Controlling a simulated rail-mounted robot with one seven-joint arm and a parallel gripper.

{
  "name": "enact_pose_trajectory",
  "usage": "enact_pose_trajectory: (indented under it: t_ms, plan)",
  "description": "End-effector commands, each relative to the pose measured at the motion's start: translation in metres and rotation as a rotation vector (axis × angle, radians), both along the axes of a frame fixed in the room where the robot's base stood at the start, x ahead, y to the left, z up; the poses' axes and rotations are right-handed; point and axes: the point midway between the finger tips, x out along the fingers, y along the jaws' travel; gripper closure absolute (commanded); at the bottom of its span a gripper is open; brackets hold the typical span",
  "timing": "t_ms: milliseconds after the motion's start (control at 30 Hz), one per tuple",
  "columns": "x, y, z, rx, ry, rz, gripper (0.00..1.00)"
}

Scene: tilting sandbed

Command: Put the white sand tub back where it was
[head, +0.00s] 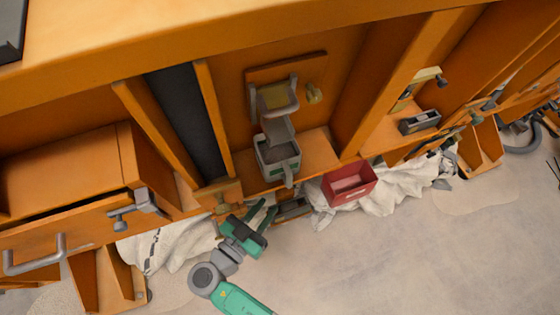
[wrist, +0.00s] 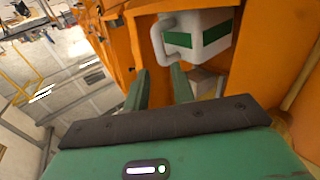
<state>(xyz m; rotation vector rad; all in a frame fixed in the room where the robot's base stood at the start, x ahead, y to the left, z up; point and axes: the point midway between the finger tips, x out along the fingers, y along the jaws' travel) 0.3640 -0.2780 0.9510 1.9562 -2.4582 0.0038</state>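The white sand tub (head: 276,168), pale with a green band, stands upright on a wooden ledge under a grey chute in the head view. Its handle faces outward toward my side. It also shows at the top of the wrist view (wrist: 212,38), with the handle at its left. My gripper (head: 263,209) is below and in front of the tub in the head view. In the wrist view its two green fingers (wrist: 160,72) are apart with nothing held between them. The fingertips lie just below the handle in that picture; I see no grip on it.
A red open bin (head: 348,193) is right of the tub, near crumpled white sheeting (head: 395,188). An orange drawer (head: 65,232) with a grey handle is at the left. A wooden upright (head: 157,135) stands left of the ledge. The floor (head: 390,265) in front is mostly clear.

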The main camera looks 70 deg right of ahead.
Motion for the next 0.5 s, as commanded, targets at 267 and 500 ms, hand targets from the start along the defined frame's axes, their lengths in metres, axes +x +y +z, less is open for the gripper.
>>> enact_pose_trajectory:
  t_ms: [267, 500]
  plan:
    - [-0.012, -0.051, 0.001, 0.001, 0.001, -0.003, 0.75]
    - [-0.015, -0.063, 0.001, 0.002, 0.001, -0.003, 0.75]
